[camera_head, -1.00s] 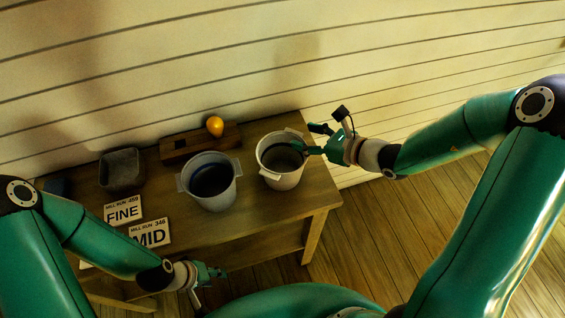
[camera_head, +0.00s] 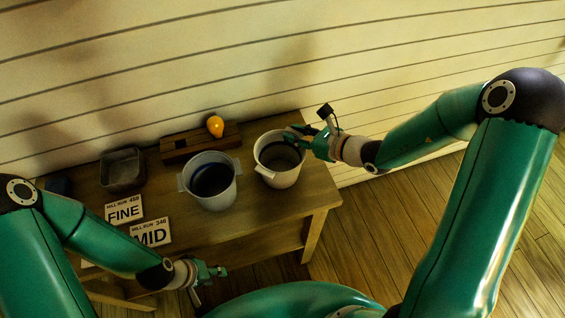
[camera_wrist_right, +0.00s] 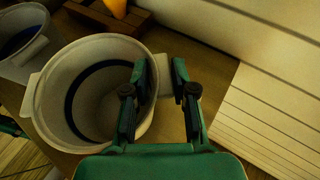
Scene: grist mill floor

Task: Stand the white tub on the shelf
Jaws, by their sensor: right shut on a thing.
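The white tub (camera_head: 279,172) stands upright near the right end of the wooden table in the head view. It is open-topped, with a dark band inside and side handles, and fills much of the right wrist view (camera_wrist_right: 100,100). My right gripper (camera_head: 300,138) is at its right rim. In the wrist view its two fingers (camera_wrist_right: 160,92) are on either side of the right handle (camera_wrist_right: 163,72), shut on it. My left gripper (camera_head: 214,273) hangs in front of the table, away from the tubs; its jaw opening is unclear. I cannot clearly make out the shelf.
A blue-grey tub (camera_head: 212,196) stands close left of the white tub. Behind it is a wooden block (camera_head: 190,145) with an orange-yellow object (camera_head: 215,126). A dark bin (camera_head: 122,172) and FINE (camera_head: 124,210) and MID (camera_head: 151,233) signs are at left. A plank wall is behind.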

